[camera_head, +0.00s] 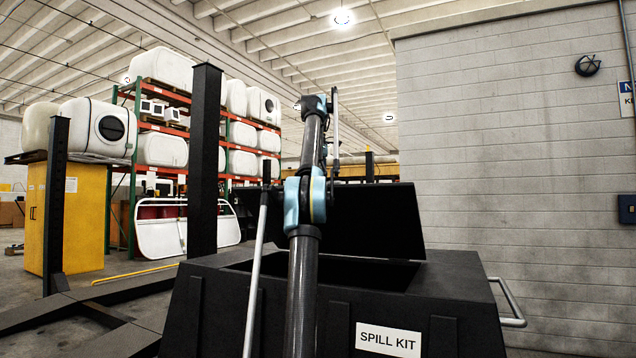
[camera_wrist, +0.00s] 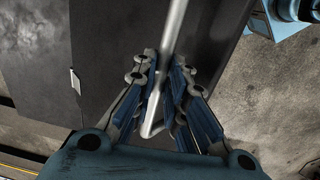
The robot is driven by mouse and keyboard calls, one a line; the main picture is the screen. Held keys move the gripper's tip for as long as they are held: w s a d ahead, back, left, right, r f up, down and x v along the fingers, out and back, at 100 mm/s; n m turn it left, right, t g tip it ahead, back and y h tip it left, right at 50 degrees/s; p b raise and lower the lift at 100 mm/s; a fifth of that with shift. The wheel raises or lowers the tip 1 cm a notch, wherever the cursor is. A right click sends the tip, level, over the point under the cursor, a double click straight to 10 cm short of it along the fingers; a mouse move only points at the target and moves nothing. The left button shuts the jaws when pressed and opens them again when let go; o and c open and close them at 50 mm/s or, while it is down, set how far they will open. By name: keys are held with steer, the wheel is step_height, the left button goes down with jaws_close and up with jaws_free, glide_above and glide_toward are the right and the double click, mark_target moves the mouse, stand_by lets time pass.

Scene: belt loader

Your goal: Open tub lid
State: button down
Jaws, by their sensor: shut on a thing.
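The black tub (camera_head: 270,315) with a "SPILL KIT" label stands just in front of me in the head view. Its black lid (camera_head: 378,220) is raised and tilted at the far side, with a dark opening below it. In the wrist view my gripper (camera_wrist: 165,108) is shut on a silver bar handle (camera_wrist: 174,35), with the blue finger pads on both sides of it. The handle runs along a dark panel (camera_wrist: 110,50), probably the lid. In the head view my arm crosses the middle of the tub and lid, and my gripper cannot be made out.
A metal side handle (camera_head: 511,305) sticks out at the tub's right. A grey block wall (camera_head: 500,150) stands to the right. Black posts (camera_head: 205,160), a yellow cabinet (camera_head: 75,215) and a rack of white tanks (camera_head: 160,150) are at the left. Bare floor (camera_wrist: 275,90) shows beside the panel.

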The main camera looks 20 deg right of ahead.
steer(key=shift+w+d, duration=0.25)
steer(key=shift+w, duration=0.15)
steer(key=c, duration=1.8)
jaws_free()
steer(key=shift+o, duration=1)
steer(key=shift+w+d+f, duration=0.1)
steer(key=shift+w+f, duration=0.2)
steer(key=shift+w, duration=0.25)
steer(key=shift+w+f, duration=0.3)
steer(key=shift+w, duration=0.2)
steer(key=shift+s+r, duration=0.5)
steer(key=shift+s, duration=0.35)
steer(key=shift+c, duration=0.4)
